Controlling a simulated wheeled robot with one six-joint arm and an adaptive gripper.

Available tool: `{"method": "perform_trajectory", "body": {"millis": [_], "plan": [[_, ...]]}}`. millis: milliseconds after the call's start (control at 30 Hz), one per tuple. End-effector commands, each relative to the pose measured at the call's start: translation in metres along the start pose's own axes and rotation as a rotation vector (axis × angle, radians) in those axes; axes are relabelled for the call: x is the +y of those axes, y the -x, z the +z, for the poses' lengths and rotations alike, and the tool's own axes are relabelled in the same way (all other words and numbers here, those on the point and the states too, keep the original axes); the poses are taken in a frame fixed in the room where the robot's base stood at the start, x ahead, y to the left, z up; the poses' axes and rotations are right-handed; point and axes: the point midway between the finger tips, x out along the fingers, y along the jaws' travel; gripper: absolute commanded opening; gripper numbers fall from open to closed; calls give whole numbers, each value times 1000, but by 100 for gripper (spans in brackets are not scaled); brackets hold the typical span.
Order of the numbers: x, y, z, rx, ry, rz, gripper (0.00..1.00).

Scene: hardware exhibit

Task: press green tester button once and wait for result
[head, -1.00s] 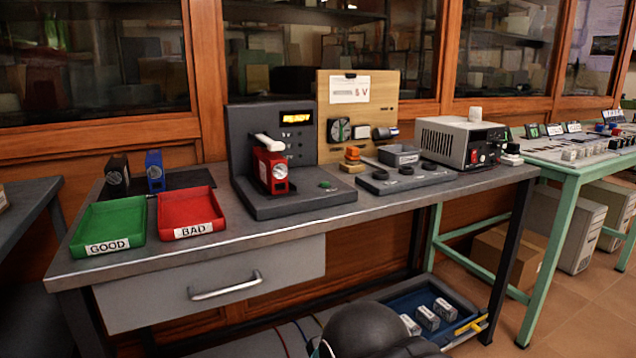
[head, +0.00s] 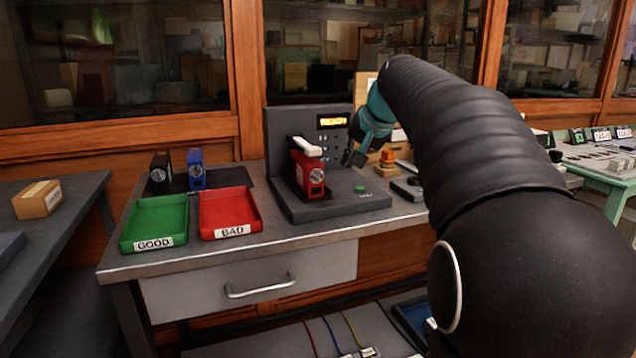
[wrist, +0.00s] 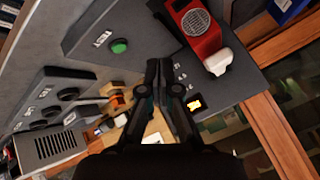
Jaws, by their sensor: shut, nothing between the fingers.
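The dark grey tester (head: 278,135) stands on the bench, its amber display (head: 332,121) reading READY. The green button (head: 359,188) is on the front right of its base and also shows in the wrist view (wrist: 119,46). A red unit (head: 307,172) sits in the tester under a white lever (head: 305,146); both also show in the wrist view. My gripper (head: 352,158) is shut and empty, above and behind the green button, in front of the tester's right side. In the wrist view its closed fingertips (wrist: 161,66) are apart from the button.
A green GOOD tray (head: 154,243) and a red BAD tray (head: 232,231) lie left of the tester. A black unit (head: 160,170) and a blue unit (head: 196,170) stand behind them. An orange-topped part (head: 387,160) is close to the right of my gripper. My arm hides the bench's right part.

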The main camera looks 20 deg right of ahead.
Motion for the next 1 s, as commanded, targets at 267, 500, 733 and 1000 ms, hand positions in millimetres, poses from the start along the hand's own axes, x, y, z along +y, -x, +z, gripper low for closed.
{"method": "perform_trajectory", "body": {"millis": [267,500,733,1000], "plan": [[15,-10,-73,47,-86,-40,0],[16,-10,-80,53,-95,-47,0],[16,-11,-79,53,-94,-46,0],[25,-26,-68,51,-94,-45,0]]}}
